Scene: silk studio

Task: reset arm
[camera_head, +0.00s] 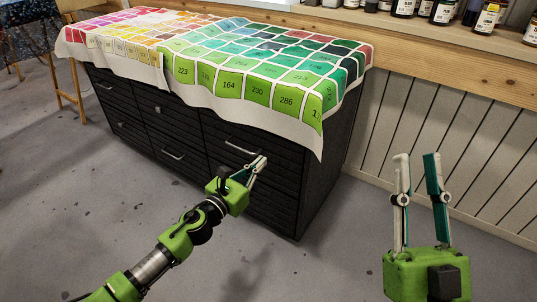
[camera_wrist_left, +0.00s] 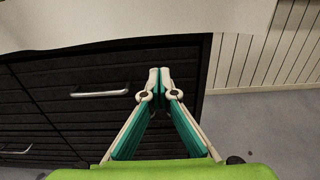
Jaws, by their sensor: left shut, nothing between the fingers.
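My left gripper (camera_head: 261,160) is in front of the dark chest of drawers (camera_head: 325,165), near its right-hand drawers. In the left wrist view its fingertips (camera_wrist_left: 159,72) meet, with nothing between them. They overlap the dark drawer front in the picture; I cannot tell whether they touch it. A silver drawer handle (camera_wrist_left: 99,93) shows to their left, apart from them. My right gripper (camera_head: 417,160) points upward at the right of the head view. Its two fingers stand apart with an empty gap between them.
A cloth of numbered colour squares (camera_head: 230,88) covers the chest's top and hangs over its edges. A wooden shelf (camera_head: 450,45) with several bottles runs along the panelled wall (camera_head: 480,130). The grey floor (camera_head: 310,270) in front is clear.

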